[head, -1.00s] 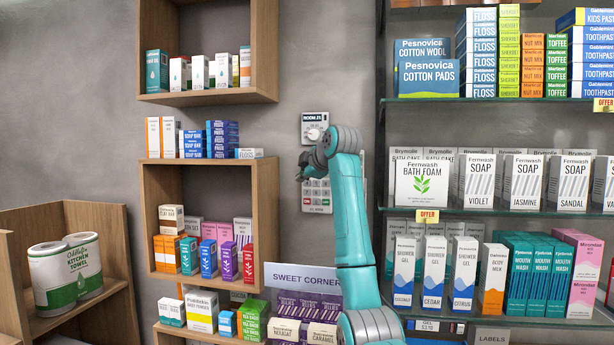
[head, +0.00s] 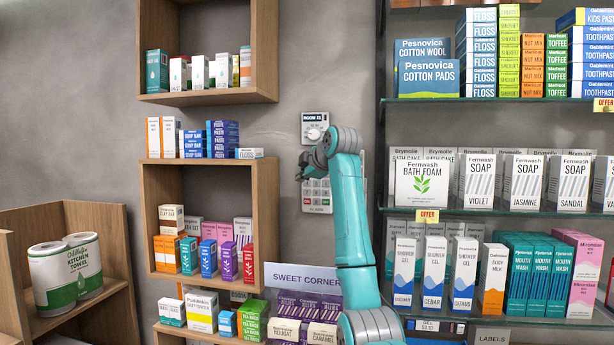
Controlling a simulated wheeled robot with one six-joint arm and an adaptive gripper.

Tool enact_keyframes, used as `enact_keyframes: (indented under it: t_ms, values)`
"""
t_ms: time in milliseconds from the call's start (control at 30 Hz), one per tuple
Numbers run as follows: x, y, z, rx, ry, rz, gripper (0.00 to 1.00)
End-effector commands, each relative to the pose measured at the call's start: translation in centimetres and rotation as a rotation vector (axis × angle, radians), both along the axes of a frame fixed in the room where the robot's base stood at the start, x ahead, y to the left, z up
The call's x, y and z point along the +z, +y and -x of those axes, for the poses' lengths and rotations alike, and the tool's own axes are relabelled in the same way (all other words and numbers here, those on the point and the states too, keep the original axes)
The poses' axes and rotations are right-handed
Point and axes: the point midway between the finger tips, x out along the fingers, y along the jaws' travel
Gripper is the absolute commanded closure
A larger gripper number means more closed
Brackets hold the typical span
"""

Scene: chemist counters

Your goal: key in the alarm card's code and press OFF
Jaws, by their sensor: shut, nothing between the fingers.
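The alarm keypad (head: 317,203) is a pale panel on the grey wall, with a red button, a green button and several light keys; it is labelled ALARM at the bottom. My arm covers its right side and upper part. My gripper (head: 300,177) is shut and empty, in front of the keypad's upper left edge. I cannot tell whether it touches a key. Above the keypad is a wall dial (head: 314,130) with a small plate that seems to read ROOM and a number. I cannot make out an alarm card with a code.
Wooden shelves (head: 262,205) with boxed goods stand just left of the keypad. Glass shelves (head: 470,213) full of soap and shower gel boxes are to the right. A SWEET CORNER sign (head: 300,277) and sweet boxes lie below. Bare wall (head: 290,110) surrounds the dial.

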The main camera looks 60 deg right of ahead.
Motion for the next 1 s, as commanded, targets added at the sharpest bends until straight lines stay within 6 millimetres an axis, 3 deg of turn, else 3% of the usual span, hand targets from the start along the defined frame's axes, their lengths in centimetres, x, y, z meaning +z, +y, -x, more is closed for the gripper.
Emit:
enact_keyframes:
  t_ms: [800, 1000]
  values:
    - [-0.01, 0.00, 0.01, 0.000, 0.000, -0.001, 1.00]
    - [-0.75, -0.03, 0.36, -0.046, -0.036, -0.068, 1.00]
